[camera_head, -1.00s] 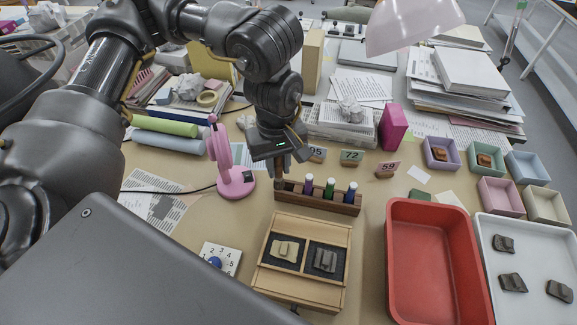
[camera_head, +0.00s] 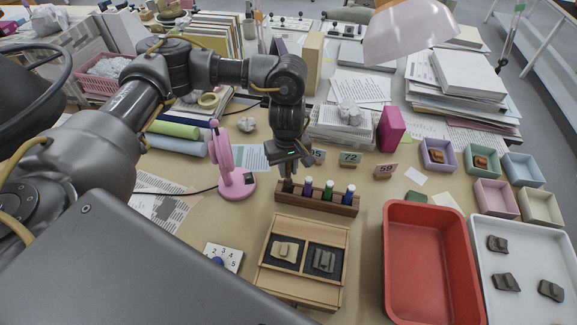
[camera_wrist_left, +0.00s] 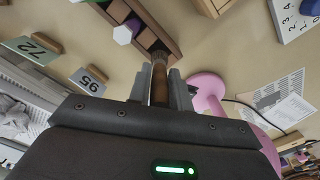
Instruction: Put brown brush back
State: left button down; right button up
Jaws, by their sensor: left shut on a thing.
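My left gripper (camera_head: 287,168) is shut on the brown brush (camera_head: 288,184) at the left end of the wooden rack (camera_head: 334,208). In the left wrist view the brush (camera_wrist_left: 160,84) stands between the two fingers (camera_wrist_left: 160,90), its far end at the end slot of the rack (camera_wrist_left: 168,28). I cannot tell how deep in the slot it is. The rack also holds a purple-capped (camera_head: 308,186), a green-capped (camera_head: 329,189) and a blue-capped (camera_head: 350,193) item. My right gripper is not in view.
A pink lamp-like stand (camera_head: 236,180) is close left of the gripper. Number cards, such as 72 (camera_head: 349,158), stand behind the rack. A wooden box with sherds (camera_head: 304,222) lies in front, a red tray (camera_head: 392,270) to the right.

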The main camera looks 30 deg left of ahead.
pick_arm(q)
jog(key=shift+f, duration=0.2)
jog(key=shift+f+b, duration=0.65)
jog(key=shift+b, duration=0.1)
jog(key=c, duration=1.3)
grip_release()
